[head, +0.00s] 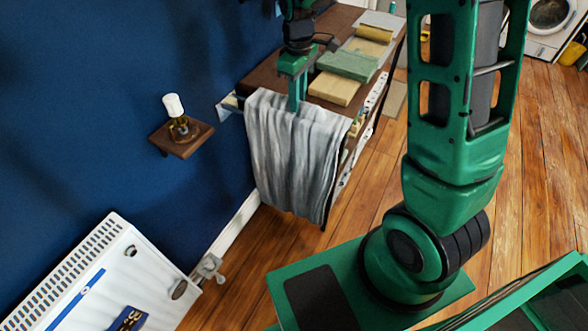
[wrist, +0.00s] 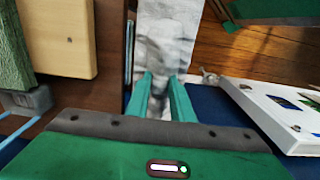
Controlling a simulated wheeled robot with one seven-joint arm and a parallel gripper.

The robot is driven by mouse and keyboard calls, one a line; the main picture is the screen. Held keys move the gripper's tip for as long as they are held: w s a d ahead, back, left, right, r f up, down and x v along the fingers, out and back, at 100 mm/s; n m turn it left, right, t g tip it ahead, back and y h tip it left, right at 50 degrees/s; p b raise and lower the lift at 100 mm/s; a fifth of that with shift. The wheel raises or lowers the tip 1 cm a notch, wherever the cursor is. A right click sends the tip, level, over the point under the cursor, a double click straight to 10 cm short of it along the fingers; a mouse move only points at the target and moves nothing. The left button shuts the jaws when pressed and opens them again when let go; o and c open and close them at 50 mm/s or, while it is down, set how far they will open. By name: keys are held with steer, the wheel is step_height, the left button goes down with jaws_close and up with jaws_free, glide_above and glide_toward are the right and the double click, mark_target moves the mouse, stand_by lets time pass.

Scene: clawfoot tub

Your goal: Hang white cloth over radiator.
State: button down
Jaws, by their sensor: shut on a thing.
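The white cloth (head: 290,165), greyish with folds, hangs down at the near end of a brown wooden cabinet. My gripper (head: 297,103) is shut on its top edge from above. In the wrist view the cloth (wrist: 165,35) runs out past the two green fingertips (wrist: 160,80), which pinch it. What bears the rest of its top edge is hard to tell. The white radiator (head: 75,270) is on the blue wall at the lower left, apart from the cloth. The radiator also shows at the right of the wrist view (wrist: 262,112).
A small wall shelf (head: 190,146) with a white-topped lamp (head: 175,110) juts out between cabinet and radiator. A blue strip (head: 90,284) and a dark patterned item (head: 128,319) are on the radiator's front.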

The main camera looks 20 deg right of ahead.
steer(key=shift+r, duration=1.2)
